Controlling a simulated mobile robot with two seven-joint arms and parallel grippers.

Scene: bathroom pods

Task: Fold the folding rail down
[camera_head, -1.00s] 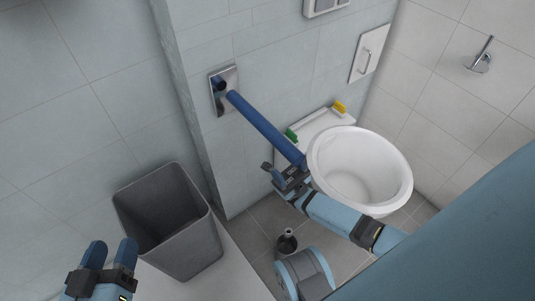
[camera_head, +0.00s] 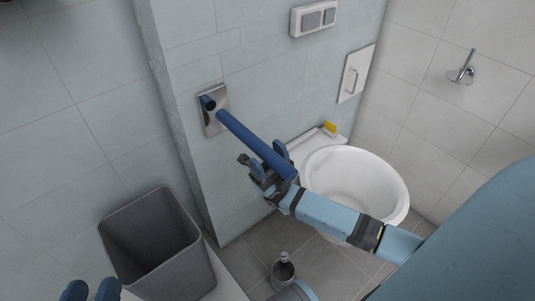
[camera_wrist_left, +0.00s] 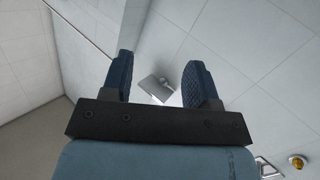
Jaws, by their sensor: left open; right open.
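The folding rail is a blue bar (camera_head: 245,134) that sticks out from a metal wall plate (camera_head: 213,122) beside the toilet. Its free end points toward the lower right. My right gripper (camera_head: 262,160) is open at the outer part of the rail, with a finger showing on either side of the bar. I cannot tell whether it touches the bar. My left gripper (camera_head: 90,291) is open at the lower left edge, apart from the rail. It also shows open and empty in the left wrist view (camera_wrist_left: 160,80).
A grey bin (camera_head: 158,250) stands left of the wall corner. The white toilet (camera_head: 390,180) is right of the rail, with a yellow item (camera_head: 329,128) behind it. A toilet brush (camera_head: 283,272) stands on the floor. A flush plate (camera_head: 319,18) is on the wall above.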

